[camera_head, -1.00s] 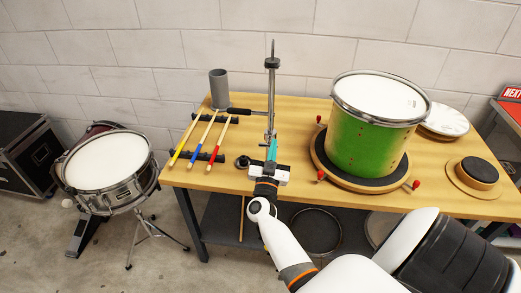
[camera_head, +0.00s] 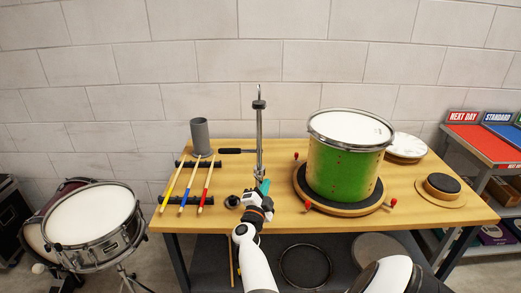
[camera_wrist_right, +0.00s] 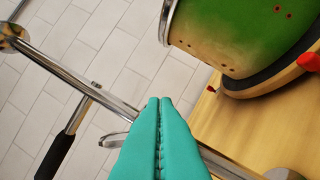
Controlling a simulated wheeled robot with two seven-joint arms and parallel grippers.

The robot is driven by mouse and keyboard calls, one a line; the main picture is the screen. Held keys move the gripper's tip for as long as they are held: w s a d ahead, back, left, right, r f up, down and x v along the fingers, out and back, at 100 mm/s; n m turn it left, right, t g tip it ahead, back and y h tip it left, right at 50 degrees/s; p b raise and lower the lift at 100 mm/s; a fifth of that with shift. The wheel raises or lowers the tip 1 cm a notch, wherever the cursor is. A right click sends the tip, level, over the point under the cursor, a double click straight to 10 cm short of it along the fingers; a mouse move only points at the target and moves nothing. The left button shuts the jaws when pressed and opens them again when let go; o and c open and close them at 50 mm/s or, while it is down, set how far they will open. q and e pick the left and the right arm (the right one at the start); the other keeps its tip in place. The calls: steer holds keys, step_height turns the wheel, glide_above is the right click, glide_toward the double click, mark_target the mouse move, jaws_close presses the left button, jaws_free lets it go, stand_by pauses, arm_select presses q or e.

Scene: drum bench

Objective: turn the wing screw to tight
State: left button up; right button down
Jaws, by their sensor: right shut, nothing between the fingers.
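A chrome stand (camera_head: 259,135) rises upright at the back of the bench, with a side rod ending in a black grip (camera_head: 230,151). In the right wrist view its chrome tube (camera_wrist_right: 65,65) runs diagonally behind my fingers. A small metal piece, which looks like the wing screw (camera_wrist_right: 115,140), shows just left of my fingers, partly hidden by them. My right gripper (camera_head: 263,186), with teal fingers, is at the lower part of the stand. In the wrist view the right fingertips (camera_wrist_right: 160,100) are pressed together with nothing between them. I cannot tell whether they touch the screw. My left gripper is out of view.
A green drum (camera_head: 343,165) on a round wooden base with red knobs stands right of the stand. Several drumsticks (camera_head: 186,188) lie on a rack at left, near a grey cup (camera_head: 200,137). A snare drum (camera_head: 90,217) stands left of the bench. A wall is behind.

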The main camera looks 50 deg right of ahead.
steer(key=shift+w+a+f+m+g+y+p, duration=0.15)
steer(key=shift+m+g+y+p, duration=0.1)
steer(key=shift+m, duration=0.55)
steer(key=shift+d+f+m+g+y+p, duration=0.1)
steer(key=shift+m+g+y+p, duration=0.1)
steer(key=shift+m, duration=0.6)
steer(key=shift+w+a+f+m+g+y+p, duration=0.15)
steer(key=shift+m+p, duration=0.1)
steer(key=shift+m, duration=0.55)
steer(key=shift+d, duration=0.1)
